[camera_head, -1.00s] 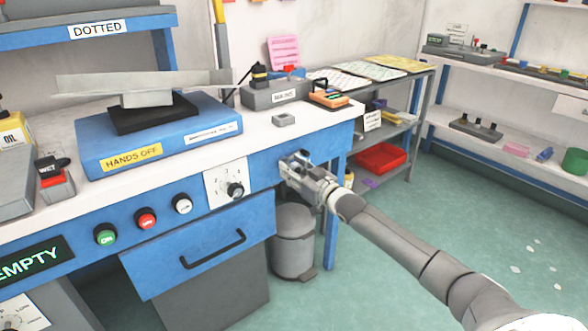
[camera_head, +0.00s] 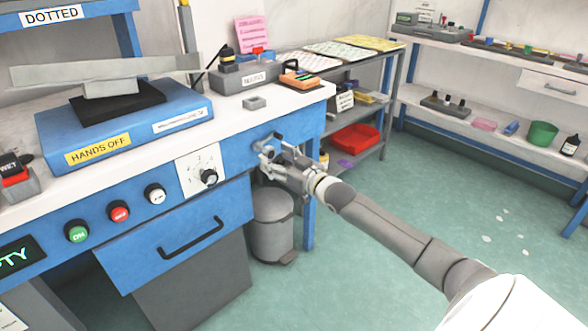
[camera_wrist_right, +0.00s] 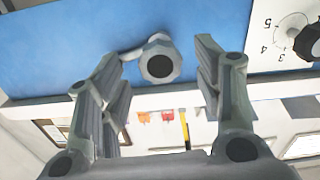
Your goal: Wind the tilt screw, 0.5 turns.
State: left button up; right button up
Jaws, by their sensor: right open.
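My right gripper (camera_head: 268,147) is at the blue front panel, right of the numbered dial. In the wrist view its two fingers stand open on either side of the screw, with a gap to each finger. My left gripper is not in view.
The numbered dial (camera_head: 208,177) sits left of my right gripper. Green, red and white buttons are further left. A drawer handle (camera_head: 191,237) juts out below. A grey bin (camera_head: 272,225) stands under the bench. Open floor lies to the right.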

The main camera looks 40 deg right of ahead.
jog(key=s, duration=0.7)
jog(key=shift+s+d, duration=0.3)
